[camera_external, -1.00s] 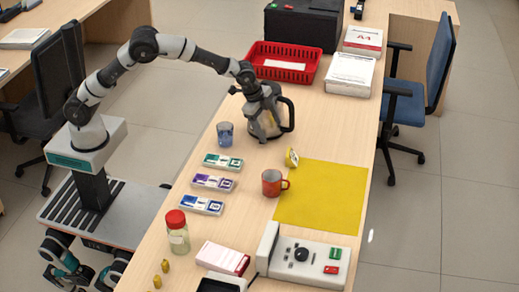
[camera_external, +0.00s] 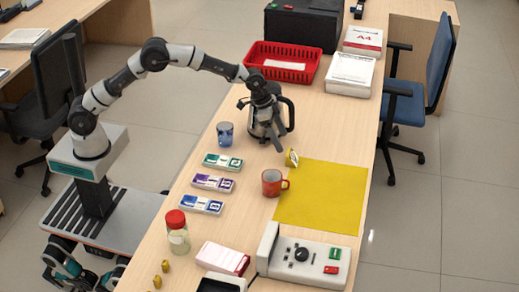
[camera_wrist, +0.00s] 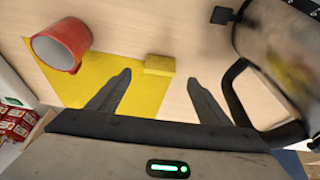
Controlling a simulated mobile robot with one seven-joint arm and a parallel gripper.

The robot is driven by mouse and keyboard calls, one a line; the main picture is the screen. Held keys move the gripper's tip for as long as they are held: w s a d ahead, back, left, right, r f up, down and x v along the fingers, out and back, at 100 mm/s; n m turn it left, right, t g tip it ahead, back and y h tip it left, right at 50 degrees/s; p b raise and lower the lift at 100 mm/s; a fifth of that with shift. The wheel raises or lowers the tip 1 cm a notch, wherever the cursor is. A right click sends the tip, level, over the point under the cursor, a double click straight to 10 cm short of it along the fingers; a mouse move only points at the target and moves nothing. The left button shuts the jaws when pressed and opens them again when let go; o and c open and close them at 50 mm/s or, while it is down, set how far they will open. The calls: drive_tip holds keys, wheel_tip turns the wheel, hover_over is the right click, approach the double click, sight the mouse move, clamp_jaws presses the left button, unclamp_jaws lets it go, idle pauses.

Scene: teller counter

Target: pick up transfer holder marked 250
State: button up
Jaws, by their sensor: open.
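Three flat holders lie in a row on the counter in the external view: one with a green label (camera_external: 223,161), one with purple (camera_external: 213,183) and one with blue (camera_external: 201,205). Their numbers are too small to read, so I cannot tell which is marked 250. My gripper (camera_external: 270,138) is by the glass-and-metal jug, up and right of the holders and apart from them. In the wrist view my gripper (camera_wrist: 157,80) has its two fingers spread with nothing between them. No holder shows clearly in the wrist view.
The jug (camera_external: 284,118) is close beside my gripper. A small yellow block (camera_external: 292,158), a red mug (camera_external: 271,183) and a yellow mat (camera_external: 330,197) lie nearby. A blue cup (camera_external: 225,134) stands just beyond the green-labelled holder. A red-lidded jar (camera_external: 177,237) stands nearer the front.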

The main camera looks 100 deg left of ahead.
sight(291, 157)
drive_tip(key=b+x, duration=0.1)
drive_tip(key=x, duration=0.6)
drive_tip(key=shift+w+f, duration=0.2)
drive_tip(key=c, duration=1.1)
drive_tip(key=shift+r, duration=0.1)
drive_tip(key=shift+c, duration=0.2)
